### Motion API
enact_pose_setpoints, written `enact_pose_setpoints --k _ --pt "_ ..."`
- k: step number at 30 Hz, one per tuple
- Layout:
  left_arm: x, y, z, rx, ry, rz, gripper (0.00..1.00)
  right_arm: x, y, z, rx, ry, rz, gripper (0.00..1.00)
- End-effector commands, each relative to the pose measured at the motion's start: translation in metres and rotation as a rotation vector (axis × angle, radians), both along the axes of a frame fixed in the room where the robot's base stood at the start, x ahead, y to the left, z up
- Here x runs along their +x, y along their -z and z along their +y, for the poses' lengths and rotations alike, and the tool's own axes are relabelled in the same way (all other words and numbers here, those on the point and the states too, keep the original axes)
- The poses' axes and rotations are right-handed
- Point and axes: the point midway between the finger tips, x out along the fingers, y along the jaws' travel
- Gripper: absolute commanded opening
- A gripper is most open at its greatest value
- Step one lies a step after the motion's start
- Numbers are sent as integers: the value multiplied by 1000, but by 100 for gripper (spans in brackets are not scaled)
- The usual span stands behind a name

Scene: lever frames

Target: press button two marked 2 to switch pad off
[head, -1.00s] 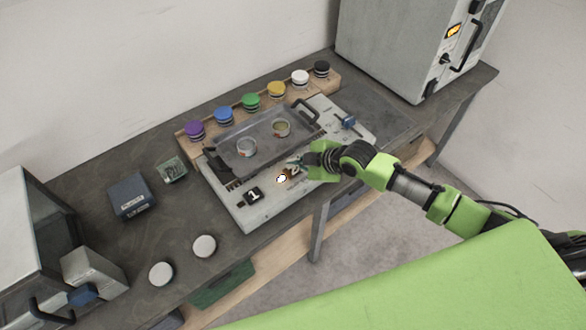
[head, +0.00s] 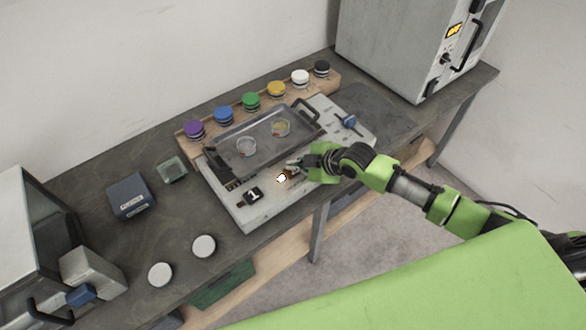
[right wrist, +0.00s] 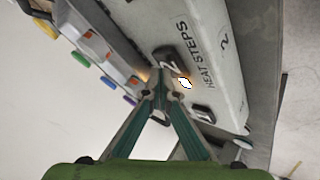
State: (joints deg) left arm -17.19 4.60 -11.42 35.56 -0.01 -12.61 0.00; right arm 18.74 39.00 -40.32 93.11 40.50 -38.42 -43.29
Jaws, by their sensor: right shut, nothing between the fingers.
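The grey heating unit (head: 250,216) lies on the bench, with a black button marked 1 (head: 252,194) on its front part. In the right wrist view a dark button marked 2 (right wrist: 171,62) shows just beyond my fingertips, beside the print HEAT STEPS. A bright white spot with an orange glow (head: 281,178) sits between the buttons; it also shows in the right wrist view (right wrist: 185,83). My right gripper (head: 292,164) is shut and empty, over the unit close to button 2. I cannot tell whether the fingertips (right wrist: 160,92) touch it. My left gripper is out of view.
A dark tray (head: 222,163) with two round dishes lies on the unit, close behind my right gripper. Several coloured-lid jars stand on a wooden rack (head: 333,80) behind. A blue knob (head: 349,122) is at the unit's right.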

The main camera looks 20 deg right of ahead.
Motion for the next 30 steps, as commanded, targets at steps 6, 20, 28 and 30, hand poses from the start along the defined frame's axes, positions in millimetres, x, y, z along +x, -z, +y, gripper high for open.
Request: enact_pose_setpoints --k 6,20,28,30 --pt "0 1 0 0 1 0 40 0 1 0 0 0 0 0" --pt "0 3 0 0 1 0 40 0 5 0 -1 1 0 0" --pt "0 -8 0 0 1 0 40 0 -6 0 -1 1 0 0" --pt "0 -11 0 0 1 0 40 0 -9 0 -1 1 0 0"
